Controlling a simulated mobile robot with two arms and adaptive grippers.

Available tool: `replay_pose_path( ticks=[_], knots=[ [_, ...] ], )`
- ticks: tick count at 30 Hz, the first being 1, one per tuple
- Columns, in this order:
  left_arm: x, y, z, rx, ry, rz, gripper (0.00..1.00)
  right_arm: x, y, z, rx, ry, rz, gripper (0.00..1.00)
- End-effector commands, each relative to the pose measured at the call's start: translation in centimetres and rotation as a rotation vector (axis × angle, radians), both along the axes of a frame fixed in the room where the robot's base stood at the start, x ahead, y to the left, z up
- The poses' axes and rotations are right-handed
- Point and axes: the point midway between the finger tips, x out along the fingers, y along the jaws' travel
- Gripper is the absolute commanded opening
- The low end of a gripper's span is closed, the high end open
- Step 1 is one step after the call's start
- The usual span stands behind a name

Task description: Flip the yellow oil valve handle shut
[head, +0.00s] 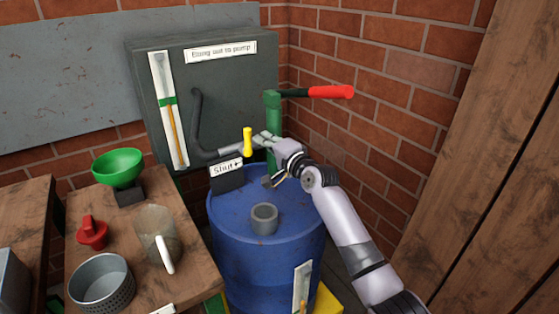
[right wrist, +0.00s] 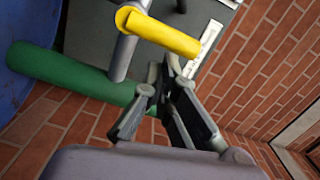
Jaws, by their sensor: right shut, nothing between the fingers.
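The yellow oil valve handle (head: 247,142) stands upright on the grey pipe above the blue drum in the head view. In the right wrist view the yellow handle (right wrist: 165,34) crosses the top, beyond the fingertips. My right gripper (head: 262,140) is just right of the handle in the head view, in front of the green pump post. Its fingers (right wrist: 168,78) are shut and empty, and appear apart from the handle. A sign reading "Shut" with an arrow (head: 226,168) stands left of and below the handle. My left gripper is not in view.
The blue drum (head: 240,240) carries a grey ring (head: 264,218). A green pump post (head: 272,104) with a red-gripped lever (head: 330,92) rises close behind my right gripper. A wooden bench (head: 130,215) at left holds a green funnel (head: 118,167) and a clear jug (head: 155,232).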

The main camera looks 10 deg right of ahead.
Motion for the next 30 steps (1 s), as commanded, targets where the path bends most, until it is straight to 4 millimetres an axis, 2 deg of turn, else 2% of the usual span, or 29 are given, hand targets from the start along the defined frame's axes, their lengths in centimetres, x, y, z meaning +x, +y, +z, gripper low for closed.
replay_pose_path(
  ticks=[18, 24, 30],
  knots=[
    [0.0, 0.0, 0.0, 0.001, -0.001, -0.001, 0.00, -9.1, -3.8, 0.1, -0.001, -0.002, -0.003, 0.00],
    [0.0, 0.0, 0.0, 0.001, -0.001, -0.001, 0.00, -10.3, -4.3, 0.2, -0.002, -0.003, -0.003, 0.00],
    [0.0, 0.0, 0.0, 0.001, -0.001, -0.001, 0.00, -10.4, -4.3, 0.2, -0.001, -0.002, -0.003, 0.00]
  ],
)
